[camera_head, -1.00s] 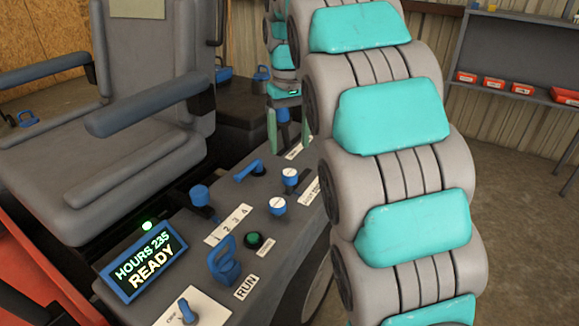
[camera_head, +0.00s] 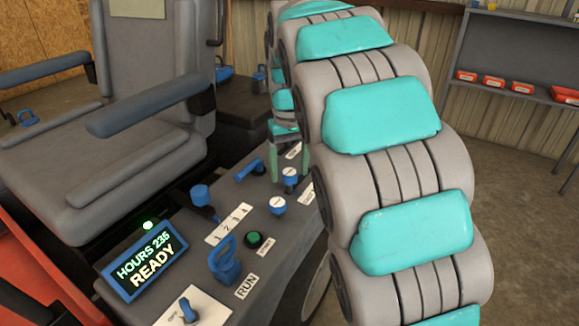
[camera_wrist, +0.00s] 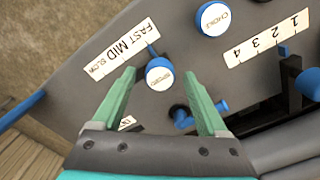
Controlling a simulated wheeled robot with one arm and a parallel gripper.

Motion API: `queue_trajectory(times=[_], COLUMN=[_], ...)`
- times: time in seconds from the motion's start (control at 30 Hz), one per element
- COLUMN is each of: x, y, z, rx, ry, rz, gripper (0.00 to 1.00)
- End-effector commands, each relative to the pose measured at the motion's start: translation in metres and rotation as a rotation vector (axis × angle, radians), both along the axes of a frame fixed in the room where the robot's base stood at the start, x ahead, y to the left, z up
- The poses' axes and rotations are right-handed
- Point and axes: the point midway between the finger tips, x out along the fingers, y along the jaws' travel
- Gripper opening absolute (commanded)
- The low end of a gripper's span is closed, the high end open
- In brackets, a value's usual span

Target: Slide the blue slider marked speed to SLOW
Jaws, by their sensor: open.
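The speed slider (camera_wrist: 160,74) has a round white cap marked SPEED with a blue rim and a blue pointer. In the wrist view its pointer is near the FAST end of the white strip (camera_wrist: 120,49) reading FAST, MID, SLOW. In the head view the slider (camera_head: 289,176) stands on the grey console, with its strip partly hidden by my arm. My gripper (camera_wrist: 158,71) is open, its green fingers on either side of the slider cap with visible gaps. In the head view my gripper (camera_head: 289,166) is small and low over the console.
A choke knob (camera_wrist: 212,19) and a blue lever (camera_wrist: 193,114) are close by. A numbered strip (camera_wrist: 268,40) lies farther right. The console also has a green button (camera_head: 254,239), a blue handle (camera_head: 225,262) and a READY display (camera_head: 146,262). A padded seat (camera_head: 130,150) stands behind.

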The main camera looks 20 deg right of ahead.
Motion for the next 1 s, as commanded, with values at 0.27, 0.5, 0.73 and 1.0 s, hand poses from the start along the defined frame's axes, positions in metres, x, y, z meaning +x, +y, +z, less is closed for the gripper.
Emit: queue_trajectory(times=[0.27,0.5,0.73,1.0], x=[-0.0002,-0.0002,-0.0002,-0.0002], y=[0.0,0.0,0.0,0.0], z=[0.0001,0.0002,0.0002,0.0002], rx=[0.0,0.0,0.0,0.0], ry=[0.0,0.0,0.0,0.001], rz=[0.0,0.0,0.0,0.0], gripper=[0.54,0.27,0.01,0.0])
